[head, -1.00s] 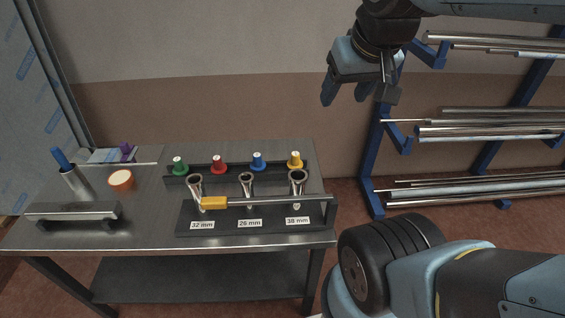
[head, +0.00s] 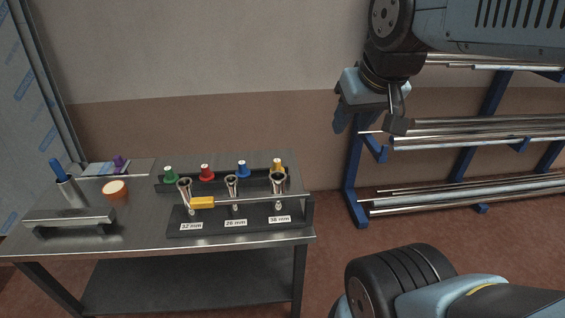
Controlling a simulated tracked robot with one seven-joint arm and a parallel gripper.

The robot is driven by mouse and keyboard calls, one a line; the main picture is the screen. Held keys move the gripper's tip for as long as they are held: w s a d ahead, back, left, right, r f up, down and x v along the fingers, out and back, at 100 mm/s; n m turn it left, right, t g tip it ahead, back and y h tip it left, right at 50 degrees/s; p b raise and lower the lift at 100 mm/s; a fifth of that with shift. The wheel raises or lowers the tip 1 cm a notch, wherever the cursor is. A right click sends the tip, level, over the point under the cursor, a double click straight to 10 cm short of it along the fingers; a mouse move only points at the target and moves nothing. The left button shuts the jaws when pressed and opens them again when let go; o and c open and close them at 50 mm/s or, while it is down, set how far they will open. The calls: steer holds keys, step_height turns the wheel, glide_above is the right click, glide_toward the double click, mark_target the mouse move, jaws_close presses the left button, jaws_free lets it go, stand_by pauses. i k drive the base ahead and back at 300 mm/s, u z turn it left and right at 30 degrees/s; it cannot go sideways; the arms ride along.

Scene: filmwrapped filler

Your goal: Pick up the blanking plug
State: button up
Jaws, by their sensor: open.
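No thing is marked as the blanking plug, and I cannot tell for sure which it is. An orange round piece with a pale top (head: 115,189) lies on the left half of the steel table. My gripper (head: 369,123) is open and empty, in the air to the right of the table, apart from all of these.
A dark stand (head: 240,224) labelled 32, 26 and 38 mm holds metal funnel-like pieces. A yellow-handled rod (head: 202,203) lies across it. A metal handled block (head: 69,217) and a cup with a blue-handled tool (head: 70,190) stand left. A blue tube rack (head: 355,185) stands right.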

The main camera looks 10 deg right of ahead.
mark_target(277, 161)
steer(key=u, duration=0.7)
steer(key=i, duration=0.15)
steer(key=z, duration=2.85)
steer(key=k, duration=1.15)
steer(key=u, duration=0.8)
steer(key=i, duration=1)
steer(key=u, duration=0.1)
